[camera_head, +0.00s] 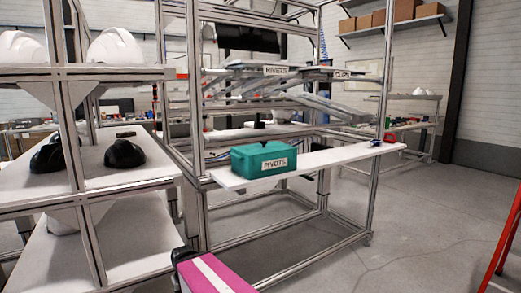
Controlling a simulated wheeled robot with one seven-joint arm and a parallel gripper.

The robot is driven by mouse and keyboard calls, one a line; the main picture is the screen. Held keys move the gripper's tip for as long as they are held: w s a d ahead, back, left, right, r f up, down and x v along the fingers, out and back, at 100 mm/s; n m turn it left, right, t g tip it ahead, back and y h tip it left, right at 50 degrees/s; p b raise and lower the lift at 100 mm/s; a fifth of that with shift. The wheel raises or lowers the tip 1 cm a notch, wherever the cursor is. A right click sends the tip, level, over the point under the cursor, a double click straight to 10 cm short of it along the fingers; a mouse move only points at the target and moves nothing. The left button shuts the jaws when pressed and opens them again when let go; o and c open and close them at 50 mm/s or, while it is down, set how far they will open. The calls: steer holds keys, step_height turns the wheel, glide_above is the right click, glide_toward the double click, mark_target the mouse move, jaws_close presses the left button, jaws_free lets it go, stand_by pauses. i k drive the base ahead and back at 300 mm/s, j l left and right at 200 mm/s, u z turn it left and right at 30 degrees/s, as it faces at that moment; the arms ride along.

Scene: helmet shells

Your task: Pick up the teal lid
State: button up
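The teal lid (262,148) sits on top of a teal box (240,168) with a white label reading PIVOTS on its front. A small dark knob shows on the lid's top. The lid looks closed on the box. The box stands on the left part of a long white shelf board (335,158) on a metal-frame workstation.
Metal uprights (196,130) frame the board's left side. Sloped racks with labels (275,70) hang above and behind the box. A shelf unit at left holds white helmet shells (115,47) and black ones (123,153). The board right of the box is mostly clear.

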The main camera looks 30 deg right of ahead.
mark_target(265, 148)
steer(key=k+j+z, duration=0.1)
steer(key=z, duration=0.25)
steer(key=k+j+z, duration=0.15)
steer(key=j+z, duration=0.15)
